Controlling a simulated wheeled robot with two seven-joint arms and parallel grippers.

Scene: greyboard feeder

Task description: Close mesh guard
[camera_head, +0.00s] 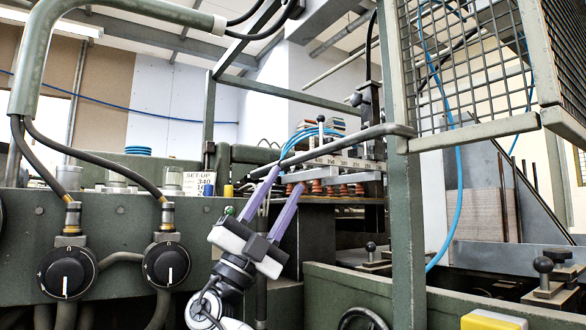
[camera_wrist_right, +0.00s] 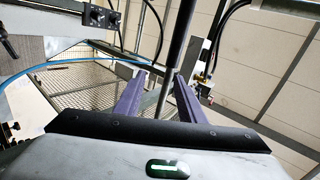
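The mesh guard (camera_head: 470,128), a green-grey frame filled with wire mesh, stands at the upper right in the head view. Its mesh also seems to show at the left of the right wrist view (camera_wrist_right: 88,92). A dark rounded bar (camera_head: 345,141) reaches left from the guard's post. My right gripper (camera_head: 290,176), with two purple fingers, is below the left part of this bar. In the wrist view the fingers (camera_wrist_right: 160,76) are apart, and a dark bar (camera_wrist_right: 181,45) runs through the gap between them. Contact cannot be made out. My left gripper is out of view.
Two black dials (camera_head: 67,273) (camera_head: 166,264) with hoses sit on the green machine front at left. A green upright post (camera_head: 408,240) stands right of my gripper. Black-knobbed clamps (camera_head: 543,275) and a yellow-and-white block (camera_head: 493,320) are at lower right.

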